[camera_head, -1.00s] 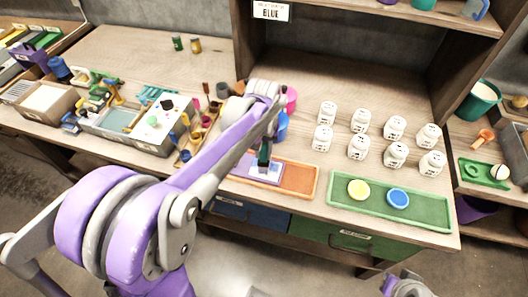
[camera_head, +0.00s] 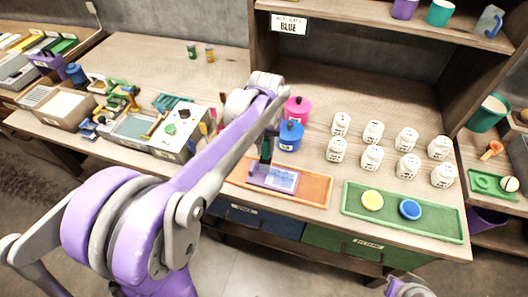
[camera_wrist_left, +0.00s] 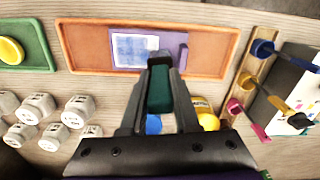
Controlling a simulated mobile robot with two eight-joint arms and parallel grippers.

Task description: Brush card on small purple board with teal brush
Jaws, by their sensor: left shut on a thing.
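My left gripper (camera_head: 266,146) is shut on the teal brush (camera_wrist_left: 160,88), which is upright, over the small purple board. The board (camera_head: 256,178) lies in the orange tray (camera_head: 314,187); it also shows in the left wrist view (camera_wrist_left: 181,56). The card (camera_head: 284,180) lies on the board, with a mottled pale blue and white face; it also shows in the left wrist view (camera_wrist_left: 130,46). The brush's lower end is at the board's edge beside the card; whether it touches is hard to tell.
A green tray (camera_head: 430,227) with a yellow disc (camera_head: 372,201) and a blue disc (camera_head: 410,209) is to the right. Several white jars (camera_head: 372,158) stand behind it. A blue pot (camera_head: 291,136) and a pink pot (camera_head: 297,109) are close behind the gripper.

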